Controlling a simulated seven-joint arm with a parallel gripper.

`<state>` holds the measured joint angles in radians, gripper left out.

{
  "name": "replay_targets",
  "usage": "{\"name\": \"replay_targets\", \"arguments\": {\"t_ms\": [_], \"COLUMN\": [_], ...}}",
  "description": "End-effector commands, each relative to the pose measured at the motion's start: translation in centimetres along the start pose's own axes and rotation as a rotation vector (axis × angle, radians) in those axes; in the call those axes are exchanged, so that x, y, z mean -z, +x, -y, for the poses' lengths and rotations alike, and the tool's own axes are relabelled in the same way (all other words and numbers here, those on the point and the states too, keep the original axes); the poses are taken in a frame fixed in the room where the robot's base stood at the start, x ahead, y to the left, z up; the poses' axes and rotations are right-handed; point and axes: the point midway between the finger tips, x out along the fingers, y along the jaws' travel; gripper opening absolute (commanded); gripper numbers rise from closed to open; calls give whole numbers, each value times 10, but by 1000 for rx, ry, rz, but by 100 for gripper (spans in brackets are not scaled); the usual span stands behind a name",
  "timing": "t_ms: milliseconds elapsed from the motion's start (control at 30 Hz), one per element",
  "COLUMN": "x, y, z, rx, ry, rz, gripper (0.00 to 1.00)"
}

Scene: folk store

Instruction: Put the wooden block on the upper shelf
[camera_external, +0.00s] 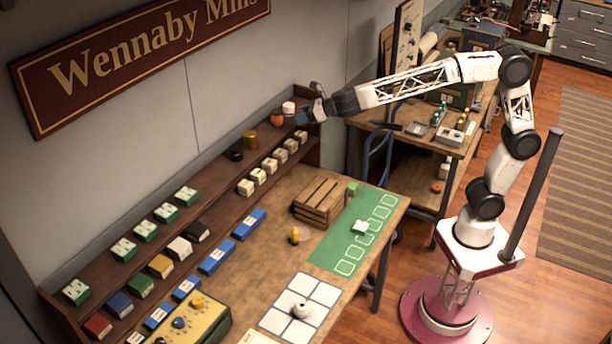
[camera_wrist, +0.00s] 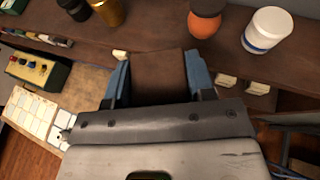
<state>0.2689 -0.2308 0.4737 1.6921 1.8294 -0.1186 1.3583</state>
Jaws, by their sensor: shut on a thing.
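My gripper (camera_wrist: 157,80) is shut on a dark brown wooden block (camera_wrist: 159,76), which sits between the two blue fingers in the wrist view. In the external view my gripper (camera_external: 303,116) is at the far right end of the upper shelf (camera_external: 216,168); I cannot make out the block there. The upper shelf (camera_wrist: 145,30) runs across the top of the wrist view, beyond the fingers. The block overlaps the shelf's front edge in that view. I cannot tell whether it touches the shelf.
An orange round item (camera_wrist: 204,20) and a white jar (camera_wrist: 267,30) stand on the shelf to the right of the block. A golden tin (camera_wrist: 108,11) and a black item (camera_wrist: 73,8) stand to the left, with bare shelf between. A wooden crate (camera_external: 320,202) sits on the workbench below.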

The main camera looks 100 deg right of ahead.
Motion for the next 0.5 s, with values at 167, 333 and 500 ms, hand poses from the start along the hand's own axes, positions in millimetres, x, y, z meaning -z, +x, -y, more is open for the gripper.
{"name": "replay_targets", "arguments": {"t_ms": [167,333,500], "x": [-6,-12,-18], "y": [22,44,64], "z": [-2,-5,-7], "rx": [0,0,0], "ry": [0,-1,-1], "rz": [-1,-1,-2], "gripper": [25,25,25]}}
